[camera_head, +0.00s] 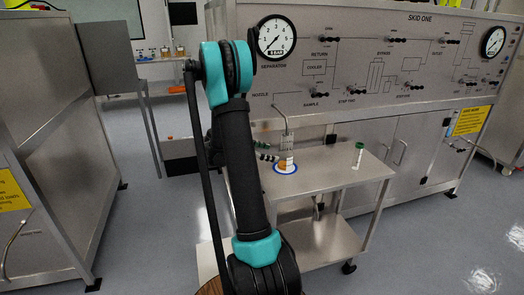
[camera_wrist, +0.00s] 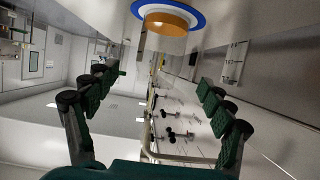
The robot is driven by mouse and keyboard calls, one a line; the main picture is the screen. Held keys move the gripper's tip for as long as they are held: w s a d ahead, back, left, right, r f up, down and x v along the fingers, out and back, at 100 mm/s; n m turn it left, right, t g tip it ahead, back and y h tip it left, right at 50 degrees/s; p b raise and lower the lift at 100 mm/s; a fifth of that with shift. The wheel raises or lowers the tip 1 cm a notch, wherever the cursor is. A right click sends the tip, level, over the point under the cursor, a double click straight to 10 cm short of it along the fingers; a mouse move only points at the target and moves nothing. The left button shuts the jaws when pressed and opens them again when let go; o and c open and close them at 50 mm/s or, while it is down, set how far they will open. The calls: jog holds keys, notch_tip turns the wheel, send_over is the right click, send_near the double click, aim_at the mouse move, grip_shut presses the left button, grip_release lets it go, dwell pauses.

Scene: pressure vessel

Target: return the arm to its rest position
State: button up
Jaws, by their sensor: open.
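My arm rises through the middle of the head view, and my gripper (camera_head: 268,156) shows partly behind it, low over the steel cart. In the wrist view my gripper (camera_wrist: 153,82) has its two dark green padded fingers wide apart, with nothing held between them. A small bottle with amber contents (camera_head: 287,162) stands on a blue-rimmed white disc (camera_head: 277,170) on the cart, just right of the fingers. In the wrist view the amber round end (camera_wrist: 167,24) and the blue ring (camera_wrist: 200,19) lie beyond the fingertips, apart from them.
The steel cart (camera_head: 335,178) also carries a green-capped tube (camera_head: 359,155). The skid panel (camera_head: 400,60) with gauges and valve handles stands close behind, its nozzle pipe (camera_head: 283,117) above the bottle. A steel cabinet (camera_head: 50,150) is at left; open floor (camera_head: 150,225) lies between.

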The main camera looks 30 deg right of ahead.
jog(key=shift+s+a+n, duration=0.3)
jog(key=shift+a+n, duration=0.05)
jog(key=shift+n, duration=0.05)
jog(key=s+a+f+n+t+y, duration=0.2)
jog(key=s+a+n+y, duration=0.2)
jog(key=a, duration=0.6)
jog(key=s+a+f+n+t+y, duration=0.2)
jog(key=s+a+n+y, duration=0.2)
jog(key=s+a+n, duration=0.5)
jog(key=s+a+f+n+t+y, duration=0.2)
jog(key=s+a+n+y, duration=0.3)
jog(key=s+a, duration=0.3)
jog(key=a+n+t, duration=0.1)
jog(key=a, duration=0.3)
jog(key=shift+s+a+f+n, duration=0.15)
jog(key=shift+s+f+n, duration=0.05)
jog(key=shift+s+n, duration=0.1)
jog(key=shift+w, duration=0.1)
jog(key=shift+c, duration=0.5)
